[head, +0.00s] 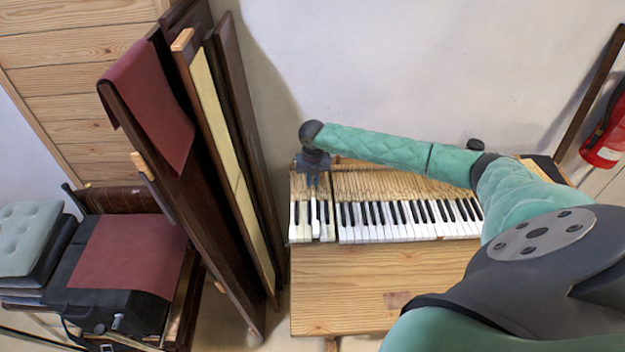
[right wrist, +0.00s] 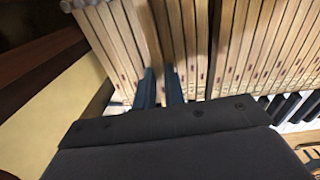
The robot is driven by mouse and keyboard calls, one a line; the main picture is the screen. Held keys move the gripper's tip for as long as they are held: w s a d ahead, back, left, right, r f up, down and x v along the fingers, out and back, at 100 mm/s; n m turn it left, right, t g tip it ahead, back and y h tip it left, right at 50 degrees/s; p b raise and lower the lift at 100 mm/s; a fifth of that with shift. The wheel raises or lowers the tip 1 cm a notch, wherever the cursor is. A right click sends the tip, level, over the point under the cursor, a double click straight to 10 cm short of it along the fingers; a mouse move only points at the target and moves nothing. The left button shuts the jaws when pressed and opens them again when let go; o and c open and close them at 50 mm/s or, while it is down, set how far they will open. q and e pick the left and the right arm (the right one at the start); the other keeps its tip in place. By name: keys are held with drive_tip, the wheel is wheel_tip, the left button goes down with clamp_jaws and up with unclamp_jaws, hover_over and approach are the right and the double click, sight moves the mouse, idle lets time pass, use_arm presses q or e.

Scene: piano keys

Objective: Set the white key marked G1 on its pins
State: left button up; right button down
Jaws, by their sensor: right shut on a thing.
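My right gripper (head: 313,182) reaches over the left end of the keyboard (head: 400,215). It is shut on a wooden key stick, which shows between the two fingers in the right wrist view (right wrist: 160,88). This looks like the white key (head: 316,222), but no G1 marking can be read. The held key lies among the leftmost keys, in line with its neighbours. The pins under it are hidden by the keys and gripper, so I cannot tell whether it sits on them. My left gripper is not in view.
A dark gap (head: 335,222) separates the leftmost keys from the rest. Tall dark panels (head: 235,150) lean close on the left. A black case with red cloth (head: 130,250) lies farther left. A red extinguisher (head: 606,140) hangs right.

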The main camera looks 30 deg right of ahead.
drive_tip(key=shift+f, duration=0.4)
drive_tip(key=c, duration=1.8)
unclamp_jaws()
drive_tip(key=shift+r, duration=0.15)
drive_tip(key=shift+r+p, duration=0.75)
drive_tip(key=shift+r, duration=0.25)
drive_tip(key=o, duration=0.5)
drive_tip(key=shift+o, duration=0.2)
